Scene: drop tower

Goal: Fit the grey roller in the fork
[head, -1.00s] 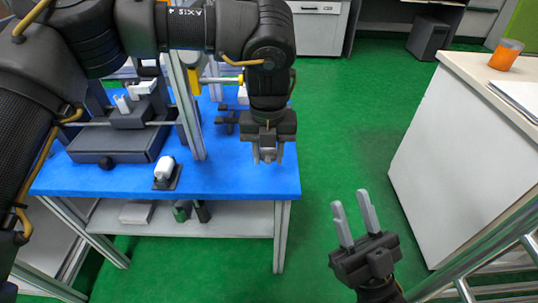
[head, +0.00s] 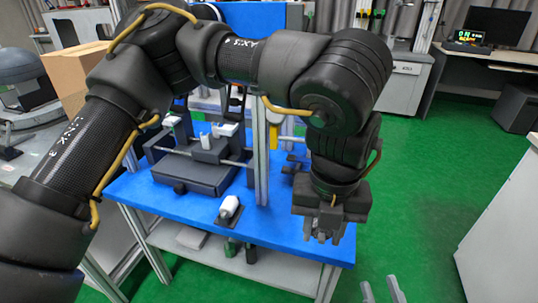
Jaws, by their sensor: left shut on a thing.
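My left gripper (head: 322,228) points down above the right front part of the blue table. It is shut on a small grey thing between its fingers, which fits the grey roller, but the fingers hide most of it. My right gripper (head: 384,291) is at the bottom edge, beyond the table's right front corner; its two grey fingers stand apart, with nothing seen between them, and its body is cut off. I cannot clearly make out the fork; small dark pieces (head: 294,163) stand on the table behind my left gripper, partly hidden.
The blue table (head: 285,229) carries a dark machine base (head: 192,174) with rods, a grey upright post (head: 261,150) and a white piece on a dark stand (head: 229,208). A shelf (head: 215,253) lies below. Green floor is free to the right, before a white cabinet (head: 502,233).

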